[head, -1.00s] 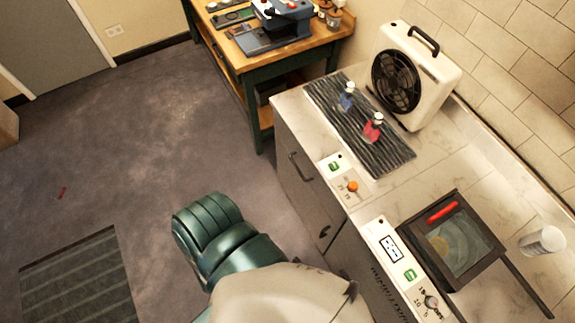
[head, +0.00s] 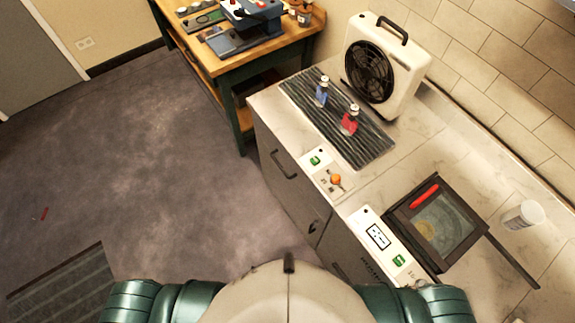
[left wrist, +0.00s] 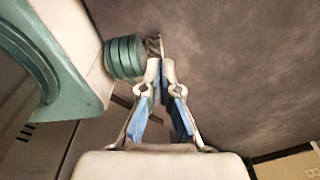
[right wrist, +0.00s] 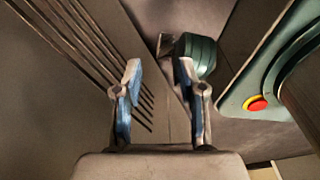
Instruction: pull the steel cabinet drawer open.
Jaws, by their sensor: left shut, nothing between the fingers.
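The grey cabinet front (head: 290,195) is under the marble counter in the head view, with a dark bar handle (head: 284,165) near its top. It looks closed. Another dark handle (head: 313,227) sits lower on the right. I cannot tell which front is the drawer. Neither gripper shows in the head view. In the left wrist view my left gripper (left wrist: 161,75) has its fingertips together, empty, with dark floor beyond. In the right wrist view my right gripper (right wrist: 158,72) has its fingers apart and empty, near a grey slotted panel (right wrist: 60,80). Neither gripper is seen touching a handle.
A wooden workbench (head: 225,67) stands behind. The floor (head: 170,170) left of the cabinet is mostly clear.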

